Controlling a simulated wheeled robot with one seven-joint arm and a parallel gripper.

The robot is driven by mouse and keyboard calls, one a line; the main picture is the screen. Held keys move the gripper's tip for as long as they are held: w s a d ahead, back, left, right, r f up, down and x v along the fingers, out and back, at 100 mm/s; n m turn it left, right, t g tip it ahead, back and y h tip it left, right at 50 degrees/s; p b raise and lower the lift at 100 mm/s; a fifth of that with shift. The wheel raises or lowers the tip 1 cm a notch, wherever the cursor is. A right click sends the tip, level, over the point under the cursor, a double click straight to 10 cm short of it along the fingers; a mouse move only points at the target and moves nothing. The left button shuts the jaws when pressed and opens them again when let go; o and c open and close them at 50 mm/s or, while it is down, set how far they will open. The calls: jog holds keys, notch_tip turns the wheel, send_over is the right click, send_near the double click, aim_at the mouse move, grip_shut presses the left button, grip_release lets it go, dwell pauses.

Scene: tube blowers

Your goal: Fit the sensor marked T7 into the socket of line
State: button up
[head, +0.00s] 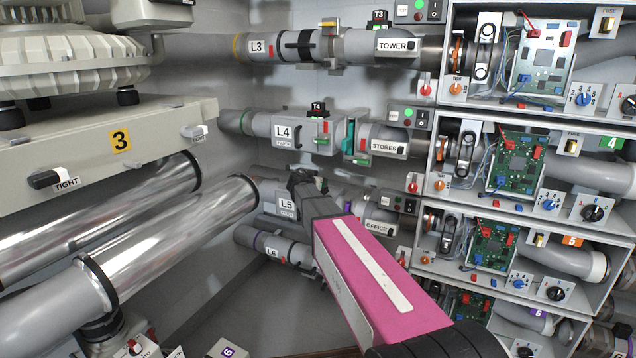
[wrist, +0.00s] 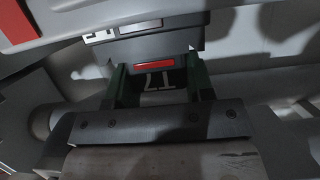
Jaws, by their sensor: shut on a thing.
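My gripper (wrist: 155,88) is shut on a dark sensor marked T7 (wrist: 158,80), held between two green jaws in the wrist view. A dark grey block with a red mark (wrist: 153,64) lies just beyond the sensor; I cannot tell whether they touch. In the head view my pink arm reaches in to my gripper (head: 302,180), at the line pipe L5 (head: 284,205). The gripper hides part of L5, and the sensor cannot be made out there. Line L4 (head: 284,132) carries sensor T4 (head: 317,109), and line L3 (head: 258,47) carries sensor T3 (head: 378,17).
Pipe L4 runs close above my gripper and pipe L6 (head: 272,250) below it. Open boxes with circuit boards (head: 515,160) line the right. Line tags STORES (head: 384,146) and OFFICE (head: 377,227) are nearby.

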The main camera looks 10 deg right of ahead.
jog(key=shift+f, duration=0.25)
dwell(0.4)
jog(key=o, duration=0.9)
jog(key=shift+o, duration=0.4)
jog(key=shift+s+a+r, duration=0.15)
jog(key=shift+s+a, duration=0.1)
jog(key=shift+s, duration=0.1)
jog(key=v, duration=1)
